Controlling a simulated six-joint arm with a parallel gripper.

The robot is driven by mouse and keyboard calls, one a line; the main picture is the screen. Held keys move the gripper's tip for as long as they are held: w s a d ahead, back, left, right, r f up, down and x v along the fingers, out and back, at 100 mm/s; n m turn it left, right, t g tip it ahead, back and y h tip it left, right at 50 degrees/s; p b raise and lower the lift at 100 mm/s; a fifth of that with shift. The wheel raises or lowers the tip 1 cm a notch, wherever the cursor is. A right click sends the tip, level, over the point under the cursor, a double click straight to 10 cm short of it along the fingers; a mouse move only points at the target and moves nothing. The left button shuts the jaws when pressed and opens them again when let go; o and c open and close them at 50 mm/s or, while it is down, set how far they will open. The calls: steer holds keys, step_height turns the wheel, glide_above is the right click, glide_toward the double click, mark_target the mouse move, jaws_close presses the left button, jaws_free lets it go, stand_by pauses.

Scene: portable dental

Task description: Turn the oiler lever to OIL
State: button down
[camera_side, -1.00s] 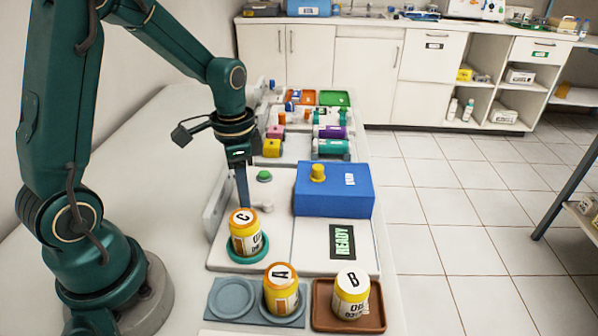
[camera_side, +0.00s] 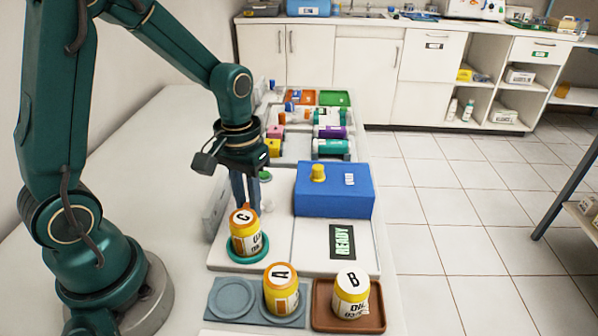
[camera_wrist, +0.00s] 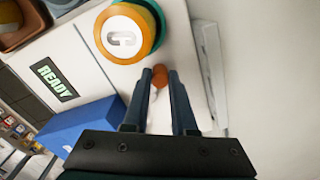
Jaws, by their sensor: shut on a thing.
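The oiler is the white unit on the table behind jar C. Its lever shows in the wrist view as a small orange-red knob (camera_wrist: 159,77) between my fingertips, with a white part below it. My gripper (camera_wrist: 160,73) is closed on this knob, fingers pointing down. I cannot read an OIL mark in either view, so the lever's setting cannot be told.
Jar C sits on a green ring close to my fingers. A blue box (camera_side: 333,190) with a yellow knob (camera_side: 318,172) stands to the right, behind a READY sign (camera_side: 342,242). Jars A (camera_side: 281,294) and B (camera_side: 350,299) stand in front. A pale upright panel (camera_side: 214,207) is left.

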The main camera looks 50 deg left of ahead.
steer(key=shift+d+n, duration=0.15)
steer(key=shift+n, duration=0.25)
steer(key=c, duration=0.7)
jaws_free()
steer(key=shift+r, duration=0.1)
steer(key=shift+r, duration=2.55)
